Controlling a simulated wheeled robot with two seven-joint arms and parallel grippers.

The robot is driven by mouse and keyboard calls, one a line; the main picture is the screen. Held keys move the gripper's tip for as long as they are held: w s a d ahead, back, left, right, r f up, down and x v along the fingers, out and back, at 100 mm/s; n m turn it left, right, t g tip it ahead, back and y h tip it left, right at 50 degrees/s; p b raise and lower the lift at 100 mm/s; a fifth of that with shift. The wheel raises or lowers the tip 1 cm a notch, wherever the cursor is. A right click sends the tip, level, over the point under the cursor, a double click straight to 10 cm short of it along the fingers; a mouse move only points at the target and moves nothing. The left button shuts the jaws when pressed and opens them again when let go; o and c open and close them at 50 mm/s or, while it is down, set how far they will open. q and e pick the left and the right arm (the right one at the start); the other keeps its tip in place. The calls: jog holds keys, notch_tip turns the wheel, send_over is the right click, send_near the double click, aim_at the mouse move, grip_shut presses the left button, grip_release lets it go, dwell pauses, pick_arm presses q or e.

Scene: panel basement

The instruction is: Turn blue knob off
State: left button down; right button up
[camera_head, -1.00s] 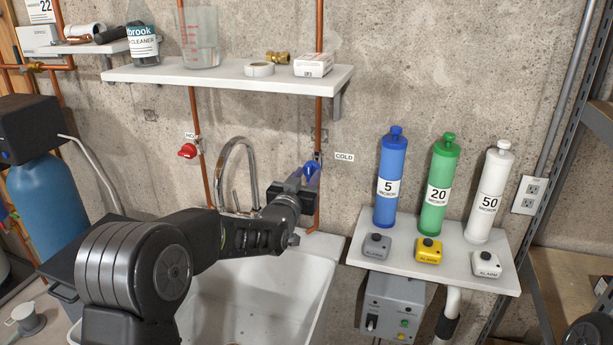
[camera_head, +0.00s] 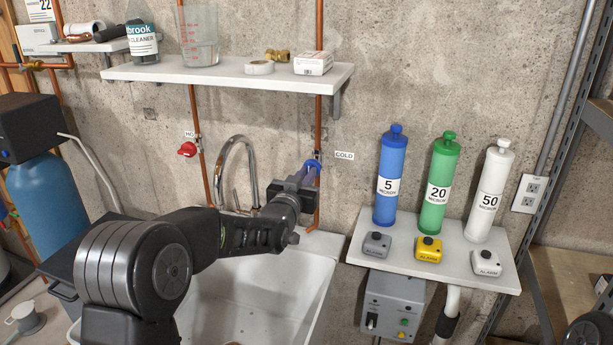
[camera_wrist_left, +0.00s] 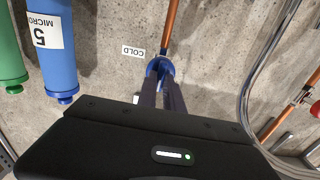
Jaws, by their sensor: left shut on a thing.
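The blue knob (camera_head: 314,164) is on the copper pipe on the wall, left of the COLD label (camera_head: 344,155). My left gripper (camera_head: 308,174) reaches up to it from the lower left, and its fingers are shut on the knob. In the left wrist view the blue knob (camera_wrist_left: 160,67) shows at the tips of the two dark fingers, which partly cover it. My right gripper is not in view.
A red knob (camera_head: 187,150) sits on the HOT pipe to the left. A curved metal faucet (camera_head: 252,165) stands over the white sink (camera_head: 270,285). A shelf (camera_head: 225,79) hangs above. A lower shelf (camera_head: 440,265) at right holds several cylinders and alarm boxes.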

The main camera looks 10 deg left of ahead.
pick_arm(q)
jog(key=shift+d+f+m+b, duration=0.15)
jog(key=shift+m+b, duration=3.85)
jog(key=shift+m, duration=0.5)
jog(key=shift+d+f+m+b, duration=0.1)
jog(key=shift+m+b, duration=3.9)
jog(key=shift+m, duration=0.5)
jog(key=c, duration=1.5)
grip_release()
jog(key=shift+s, duration=0.1)
